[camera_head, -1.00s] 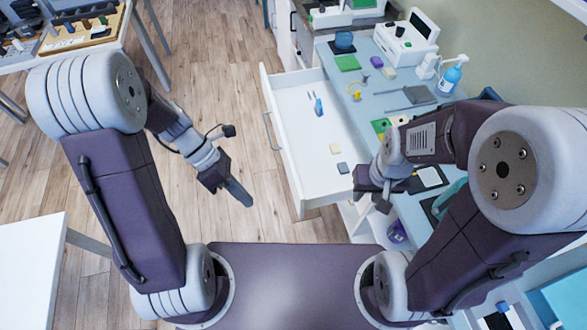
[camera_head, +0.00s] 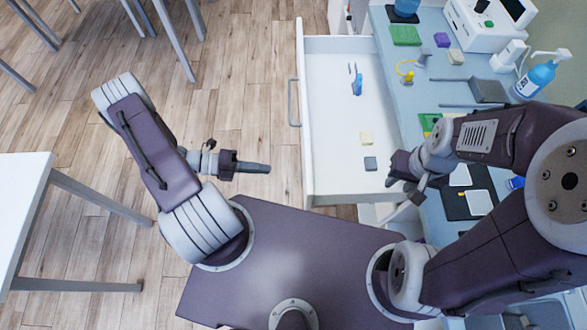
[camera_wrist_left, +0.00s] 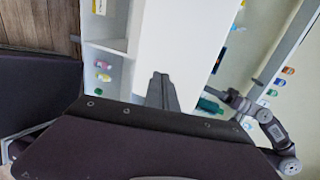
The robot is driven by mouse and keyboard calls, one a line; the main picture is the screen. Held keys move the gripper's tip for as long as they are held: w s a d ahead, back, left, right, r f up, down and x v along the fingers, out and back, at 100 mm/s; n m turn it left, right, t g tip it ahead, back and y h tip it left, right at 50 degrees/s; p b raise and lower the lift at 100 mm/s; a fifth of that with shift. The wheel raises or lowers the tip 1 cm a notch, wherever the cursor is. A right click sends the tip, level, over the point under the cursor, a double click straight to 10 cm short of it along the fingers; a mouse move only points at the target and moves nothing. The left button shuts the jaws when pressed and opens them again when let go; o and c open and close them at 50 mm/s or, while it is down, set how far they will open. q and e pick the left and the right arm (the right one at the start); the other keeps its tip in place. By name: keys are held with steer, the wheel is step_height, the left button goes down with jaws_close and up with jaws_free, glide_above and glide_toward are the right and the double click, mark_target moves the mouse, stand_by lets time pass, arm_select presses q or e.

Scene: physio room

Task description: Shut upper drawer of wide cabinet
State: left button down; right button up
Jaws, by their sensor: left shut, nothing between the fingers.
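The upper drawer (camera_head: 335,88) of the wide cabinet is pulled out towards the left in the head view. Its grey bar handle (camera_head: 293,102) is on its left front. My left gripper (camera_head: 266,168) is shut and empty, left of the drawer's near front corner and apart from the handle. In the left wrist view my shut left fingers (camera_wrist_left: 161,82) show against a white panel. My right gripper (camera_head: 404,188) is by the counter edge, right of the drawer's near end; whether its jaws are open is unclear.
In the drawer lie a blue item (camera_head: 357,88), a beige block (camera_head: 366,138) and a grey block (camera_head: 370,163). The blue counter (camera_head: 425,90) holds a dispenser bottle (camera_head: 534,80) and several small things. A white table (camera_head: 22,195) stands left.

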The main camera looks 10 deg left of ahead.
arm_select(q)
steer(key=r+x, duration=0.1)
steer(key=x, duration=0.8)
steer(key=shift+d, duration=0.45)
arm_select(e)
steer(key=shift+s+r, duration=0.15)
steer(key=shift+r, duration=0.15)
